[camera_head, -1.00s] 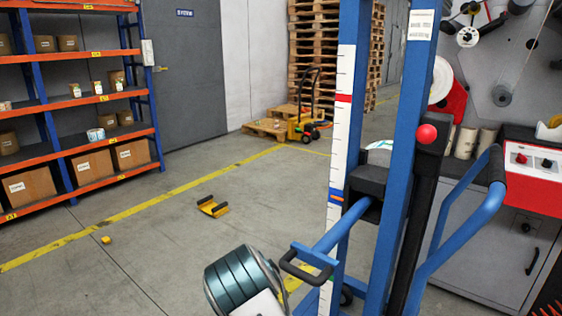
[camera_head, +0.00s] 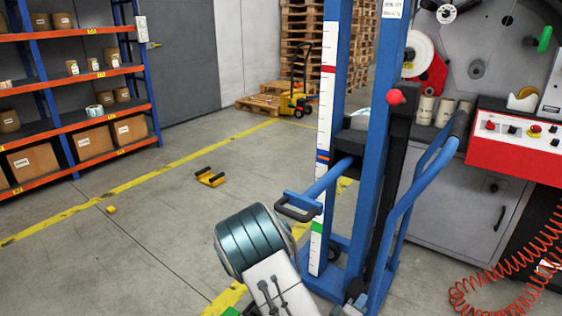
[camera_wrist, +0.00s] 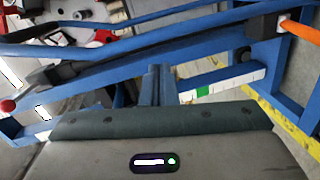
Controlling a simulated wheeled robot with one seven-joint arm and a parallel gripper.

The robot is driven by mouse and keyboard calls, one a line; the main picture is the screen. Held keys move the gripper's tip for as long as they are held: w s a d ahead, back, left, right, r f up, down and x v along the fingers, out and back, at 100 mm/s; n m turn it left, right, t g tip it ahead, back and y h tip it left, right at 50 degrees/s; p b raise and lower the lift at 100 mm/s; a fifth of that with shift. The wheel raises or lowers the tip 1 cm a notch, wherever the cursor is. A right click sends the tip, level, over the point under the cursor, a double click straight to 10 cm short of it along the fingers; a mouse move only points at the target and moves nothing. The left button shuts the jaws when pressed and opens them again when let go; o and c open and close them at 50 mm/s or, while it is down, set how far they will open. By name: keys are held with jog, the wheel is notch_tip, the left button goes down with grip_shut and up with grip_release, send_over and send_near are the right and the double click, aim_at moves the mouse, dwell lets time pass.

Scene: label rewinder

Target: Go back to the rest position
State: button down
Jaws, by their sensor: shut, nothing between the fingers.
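My gripper (camera_wrist: 157,84) shows in the wrist view, its two fingers together and nothing between them. Blue bars of the lift frame lie beyond and around the fingertips; I cannot tell the exact gap. In the head view my teal and grey arm links rise from the bottom edge, beside the blue lift frame (camera_head: 387,130). The gripper cannot be made out clearly there. The lift's red knob (camera_head: 396,97) and its blue handle (camera_head: 425,185) are to the right of my arm.
The label rewinder (camera_head: 470,75) and its red control panel (camera_head: 520,145) stand at the right. A coiled orange hose (camera_head: 500,290) lies at bottom right. Shelves (camera_head: 75,135) stand at the left.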

jog(key=s+a+r+m+g+y+p, duration=0.1)
jog(key=a+r+m+g+y+p, duration=0.35)
jog(key=r, duration=0.65)
jog(key=s+a+r+m+g+y+p, duration=0.1)
jog(key=a+r+m+g+y+p, duration=0.15)
jog(key=a+r+y+p, duration=0.5)
jog(key=s+d+r+m+g+h+p, duration=0.1)
jog(key=s+d+r+p, duration=0.2)
jog(key=s+r, duration=0.4)
jog(key=s+d+r+m+g+h+p, duration=0.1)
jog(key=s+d+r+g+p, duration=0.1)
jog(key=s+r, duration=0.6)
notch_tip(320, 180, up, 6)
jog(key=d+p, duration=0.1)
jog(key=p, duration=0.1)
jog(key=shift+s+r+p, duration=0.2)
jog(key=shift+r+p, duration=0.05)
jog(key=shift+p, duration=0.1)
